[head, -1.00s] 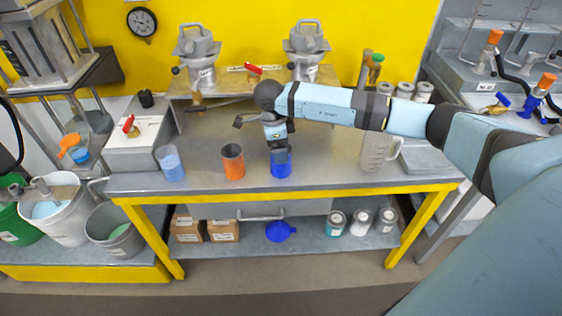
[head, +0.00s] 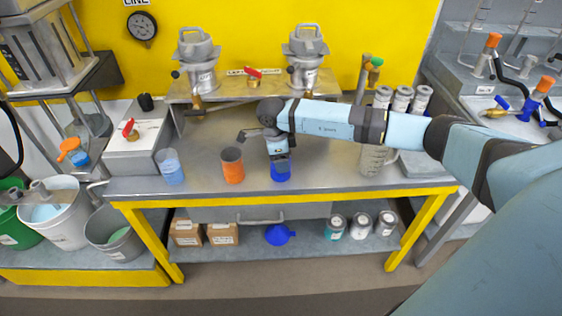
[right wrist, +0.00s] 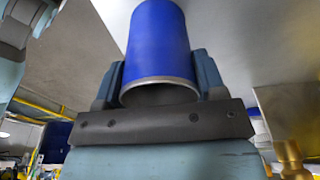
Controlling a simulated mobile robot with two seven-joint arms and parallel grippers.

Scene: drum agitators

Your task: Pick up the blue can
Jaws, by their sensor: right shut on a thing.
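The blue can (head: 281,174) is at the front middle of the metal workbench (head: 330,177). My right gripper (head: 280,159) is on its upper part, coming from above and behind. In the right wrist view the blue can (right wrist: 158,45) stands between the two fingers of my right gripper (right wrist: 160,80), one on each side, and the gripper is shut on it. The can's rim faces the palm. Whether the can's base touches the bench is hard to tell. My left gripper is not in view.
A clear jug (head: 374,158) stands to the right. Two metal vessels (head: 199,60) are at the back. A blue funnel (head: 279,235) lies on the shelf below.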

